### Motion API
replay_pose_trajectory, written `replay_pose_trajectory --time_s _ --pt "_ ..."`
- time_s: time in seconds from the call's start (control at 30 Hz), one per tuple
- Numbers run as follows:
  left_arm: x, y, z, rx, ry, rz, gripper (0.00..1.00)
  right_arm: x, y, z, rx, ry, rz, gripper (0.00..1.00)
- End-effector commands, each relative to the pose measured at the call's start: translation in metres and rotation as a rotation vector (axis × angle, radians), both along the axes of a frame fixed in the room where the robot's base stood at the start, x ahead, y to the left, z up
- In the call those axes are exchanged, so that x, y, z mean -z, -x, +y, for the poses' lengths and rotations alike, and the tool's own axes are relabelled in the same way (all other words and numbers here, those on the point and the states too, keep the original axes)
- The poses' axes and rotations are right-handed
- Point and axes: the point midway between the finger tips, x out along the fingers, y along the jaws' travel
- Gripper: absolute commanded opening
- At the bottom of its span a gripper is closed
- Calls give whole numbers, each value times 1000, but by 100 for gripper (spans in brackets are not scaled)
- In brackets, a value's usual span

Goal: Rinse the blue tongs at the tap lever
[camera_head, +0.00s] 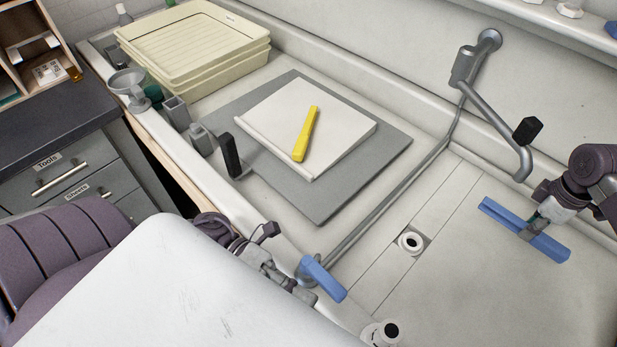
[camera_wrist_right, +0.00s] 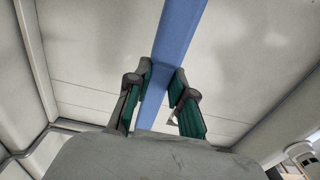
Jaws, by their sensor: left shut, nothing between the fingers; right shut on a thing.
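The blue tongs (camera_head: 497,213) show as a long blue bar over the sink's right part. My right gripper (camera_head: 533,226) is shut around their middle. In the right wrist view, the tongs (camera_wrist_right: 180,35) pass between the two fingers (camera_wrist_right: 160,88). The grey tap spout (camera_head: 522,172) ends to the upper left of my right gripper; no water is visible at it. A blue lever (camera_head: 324,279), which looks like the tap lever, sits at the near end of a grey pipe. My left gripper (camera_head: 300,290) is shut and empty beside this lever; whether it touches cannot be told.
A drain hole (camera_head: 411,242) lies in the sink floor. A grey mat (camera_head: 330,203) carries a white board (camera_head: 345,140) with a yellow tool (camera_head: 305,135). Cream trays (camera_head: 190,45) are stacked at the back left. A white bottle (camera_head: 378,334) stands at the near edge.

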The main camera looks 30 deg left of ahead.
Motion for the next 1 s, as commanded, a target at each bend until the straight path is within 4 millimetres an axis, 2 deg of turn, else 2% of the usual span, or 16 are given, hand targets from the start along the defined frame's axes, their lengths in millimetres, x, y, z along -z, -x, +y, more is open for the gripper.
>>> replay_pose_trajectory --time_s 0.2,1.0 --pt "0 -14 -3 0 0 1 0 0 0 0 0 0 0 0" --pt "0 -19 -5 -23 0 1 0 0 0 0 0 0 0 0"
